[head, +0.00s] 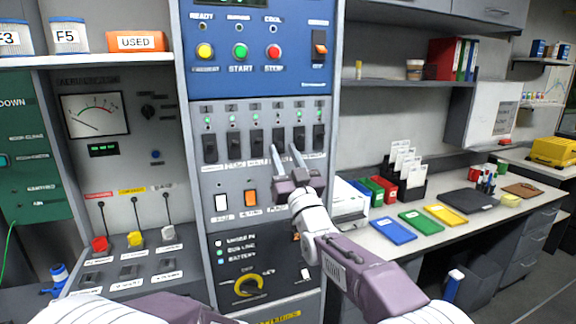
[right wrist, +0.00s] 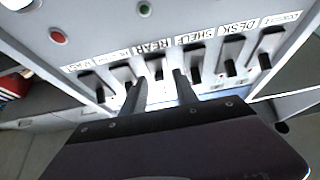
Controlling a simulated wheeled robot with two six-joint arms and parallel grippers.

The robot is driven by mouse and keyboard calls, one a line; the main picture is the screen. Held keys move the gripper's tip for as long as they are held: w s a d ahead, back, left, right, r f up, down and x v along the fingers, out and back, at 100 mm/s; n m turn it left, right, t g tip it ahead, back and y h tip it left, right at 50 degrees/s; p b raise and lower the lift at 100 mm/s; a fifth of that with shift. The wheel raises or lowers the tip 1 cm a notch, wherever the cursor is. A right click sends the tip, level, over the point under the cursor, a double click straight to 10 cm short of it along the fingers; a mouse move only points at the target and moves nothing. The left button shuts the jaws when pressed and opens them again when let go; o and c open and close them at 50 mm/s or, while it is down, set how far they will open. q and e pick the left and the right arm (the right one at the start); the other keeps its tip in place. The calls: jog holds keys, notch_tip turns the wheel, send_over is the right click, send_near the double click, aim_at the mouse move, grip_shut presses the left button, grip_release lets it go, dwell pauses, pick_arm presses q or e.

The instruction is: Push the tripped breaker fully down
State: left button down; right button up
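A row of several black breakers (head: 256,139) is set in the grey panel, with small green lights above. The row also shows in the right wrist view (right wrist: 231,62), close up, with white labels such as REAR, SHELF and DESK. In the right wrist view, the fingertips (right wrist: 158,82) lie either side of one breaker (right wrist: 155,69). I cannot tell whether they touch it, or which breaker is tripped. My left gripper is out of view.
The blue panel (head: 262,60) with yellow, green and red buttons is above. A yellow-ringed knob (head: 248,286) is lower down. A desk with coloured trays (head: 393,230) stands to the right.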

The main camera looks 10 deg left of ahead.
jog(key=b+v, duration=0.4)
jog(key=v, duration=0.4)
jog(key=shift+s, duration=0.15)
jog(key=shift+d, duration=0.1)
